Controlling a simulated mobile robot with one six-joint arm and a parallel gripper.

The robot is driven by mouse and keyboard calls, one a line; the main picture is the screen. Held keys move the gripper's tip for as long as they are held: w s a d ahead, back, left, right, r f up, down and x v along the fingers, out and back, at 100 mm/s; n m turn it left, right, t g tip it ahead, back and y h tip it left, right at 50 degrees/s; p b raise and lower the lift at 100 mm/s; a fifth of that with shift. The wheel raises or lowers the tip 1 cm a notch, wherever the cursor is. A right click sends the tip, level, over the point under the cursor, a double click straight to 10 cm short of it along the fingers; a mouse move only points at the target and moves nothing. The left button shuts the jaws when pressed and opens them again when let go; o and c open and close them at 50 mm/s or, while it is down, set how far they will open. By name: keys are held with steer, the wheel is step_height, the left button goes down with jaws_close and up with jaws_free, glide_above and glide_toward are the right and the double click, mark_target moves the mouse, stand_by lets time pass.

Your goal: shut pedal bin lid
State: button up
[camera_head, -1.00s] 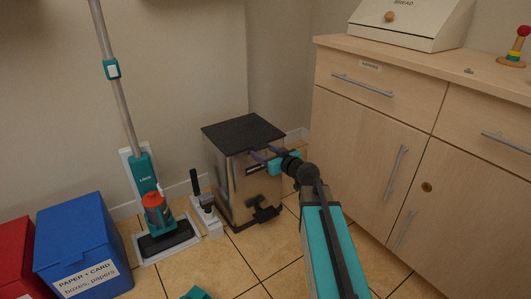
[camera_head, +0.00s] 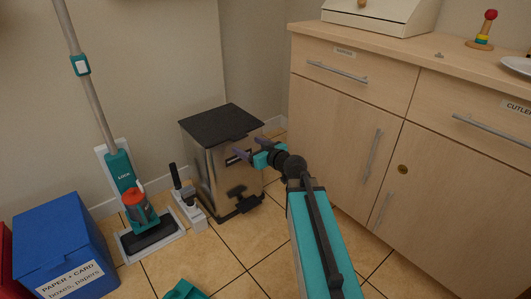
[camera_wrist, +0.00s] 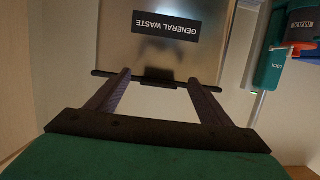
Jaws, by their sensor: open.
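The pedal bin (camera_head: 212,178) is a shiny steel box with a black lid (camera_head: 222,123) and a black pedal (camera_head: 243,199) low on its front. The lid lies about level across the top and looks shut; I cannot tell if a thin gap remains. My gripper (camera_head: 240,148) is open and empty at the upper front of the bin, near the lid's front edge. In the wrist view, the bin's front (camera_wrist: 160,45) shows an upside-down GENERAL WASTE label. The lid's dark edge (camera_wrist: 158,82) runs between and behind my fingertips (camera_wrist: 160,78). Contact cannot be told.
A teal floor cleaner (camera_head: 130,195) stands left of the bin, with a small white brush stand (camera_head: 187,205) between them. A blue paper box (camera_head: 62,245) is further left. Wooden cabinets (camera_head: 340,130) stand close on the right. A teal object (camera_head: 185,290) lies on the tiled floor in front.

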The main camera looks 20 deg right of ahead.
steer(key=p+v, duration=0.2)
steer(key=shift+s+r+p, duration=0.15)
steer(key=shift+p, duration=0.15)
steer(key=p+v, duration=0.2)
steer(key=p, duration=0.6)
steer(key=shift+s, duration=0.15)
steer(key=shift+s+d+p, duration=0.1)
steer(key=shift+p, duration=0.25)
steer(key=p+v, duration=0.5)
steer(key=p, duration=0.5)
stand_by(0.4)
steer(key=shift+s, duration=0.15)
stand_by(0.6)
